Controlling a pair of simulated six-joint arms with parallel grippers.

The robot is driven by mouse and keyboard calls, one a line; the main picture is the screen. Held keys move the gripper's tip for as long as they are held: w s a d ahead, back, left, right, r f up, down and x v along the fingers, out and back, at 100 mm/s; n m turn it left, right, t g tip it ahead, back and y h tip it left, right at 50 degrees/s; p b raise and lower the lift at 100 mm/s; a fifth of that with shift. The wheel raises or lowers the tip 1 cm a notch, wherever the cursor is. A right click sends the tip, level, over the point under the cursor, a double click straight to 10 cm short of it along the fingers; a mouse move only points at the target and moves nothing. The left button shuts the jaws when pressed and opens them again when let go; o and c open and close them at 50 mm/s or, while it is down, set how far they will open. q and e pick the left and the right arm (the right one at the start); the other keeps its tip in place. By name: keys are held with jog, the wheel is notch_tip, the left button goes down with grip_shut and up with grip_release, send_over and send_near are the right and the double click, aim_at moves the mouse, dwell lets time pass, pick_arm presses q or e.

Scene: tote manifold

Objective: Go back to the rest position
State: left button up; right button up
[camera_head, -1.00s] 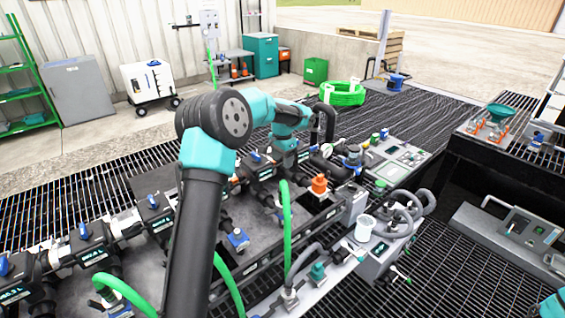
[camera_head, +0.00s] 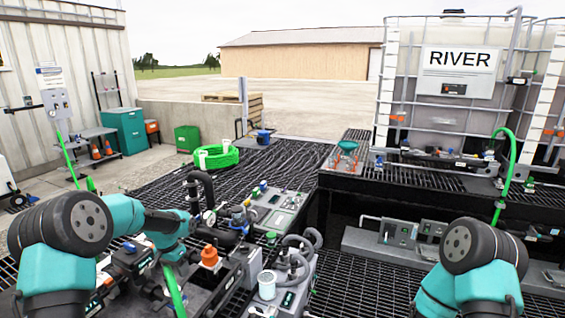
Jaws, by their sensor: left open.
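My left arm comes in from the lower left over the dark manifold bench. My left gripper (camera_head: 173,256) points down at the arm's far end, above the valves and pipes of the manifold (camera_head: 138,258). It is open, with no object visible in it; its fingertips are small and partly hidden. My right arm shows at the lower right, with its black and teal joint over the grating. The right gripper is out of view.
An orange cap (camera_head: 209,256), a white cup (camera_head: 267,284) and grey hoses (camera_head: 298,250) crowd the bench beside the left gripper. A green hose (camera_head: 172,292) rises below it. The tote marked RIVER (camera_head: 455,85) stands on a dark platform at the back right.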

pick_arm(q)
jog(key=s+d+f+n+h, duration=0.1)
jog(key=s+d+f, duration=0.55)
jog(key=f, duration=0.25)
jog(key=s+d+f+n+h, duration=0.1)
jog(key=s+d+f, duration=0.4)
jog(key=s+f, duration=0.35)
jog(key=s+d+f+n, duration=0.1)
jog(key=s+d+f, duration=0.1)
jog(key=s, duration=0.6)
jog(key=s+d+f+n, duration=0.1)
jog(key=s+f+n, duration=0.1)
jog(key=s, duration=0.7)
jog(key=shift+d+f+n+t+h, duration=0.3)
jog(key=shift+d+f, duration=0.1)
